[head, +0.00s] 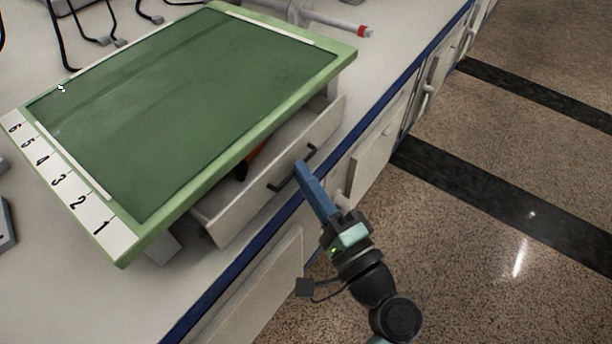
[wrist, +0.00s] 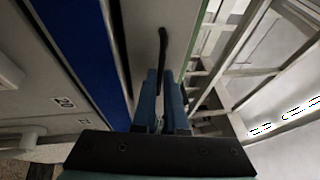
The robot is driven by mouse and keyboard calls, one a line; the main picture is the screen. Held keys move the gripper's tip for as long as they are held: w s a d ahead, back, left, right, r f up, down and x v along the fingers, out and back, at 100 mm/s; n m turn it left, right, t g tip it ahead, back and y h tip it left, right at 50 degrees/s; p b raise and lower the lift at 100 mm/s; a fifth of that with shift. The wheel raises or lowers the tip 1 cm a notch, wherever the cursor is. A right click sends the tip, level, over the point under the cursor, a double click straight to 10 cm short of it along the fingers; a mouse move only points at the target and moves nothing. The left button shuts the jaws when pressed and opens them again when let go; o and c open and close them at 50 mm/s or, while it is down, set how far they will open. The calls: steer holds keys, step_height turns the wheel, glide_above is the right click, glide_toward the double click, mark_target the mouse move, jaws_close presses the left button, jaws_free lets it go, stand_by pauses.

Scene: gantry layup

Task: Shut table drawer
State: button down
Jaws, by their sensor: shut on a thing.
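The table drawer (head: 262,196) is a pale box front under the green-topped table (head: 346,56), and it stands partly open. A dark bar handle (head: 293,168) is on its front; the handle also shows in the wrist view (wrist: 163,48). In the wrist view the fingers (wrist: 161,74) are close together around the handle's lower end. Something orange and dark (head: 250,158) lies inside the drawer, mostly hidden by the tabletop.
The table stands on a white bench (head: 405,32) with a blue front edge (head: 424,68). Cabinets with handles (head: 378,150) are below the bench edge. A numbered strip (head: 62,184) runs along the tabletop's left side. The speckled floor (head: 480,140) at right is clear.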

mark_target(285, 172)
steer(key=shift+w+a, duration=0.6)
steer(key=shift+a, duration=0.25)
steer(key=shift+w+a, duration=0.55)
steer(key=shift+a, duration=0.25)
steer(key=c, duration=1)
jaws_free()
steer(key=shift+o, duration=0.2)
steer(key=shift+a+f, duration=0.1)
steer(key=shift+f, duration=0.05)
steer(key=p+v, duration=0.2)
steer(key=v, duration=1.1)
steer(key=shift+r+p, duration=0.25)
steer(key=shift+p, duration=0.1)
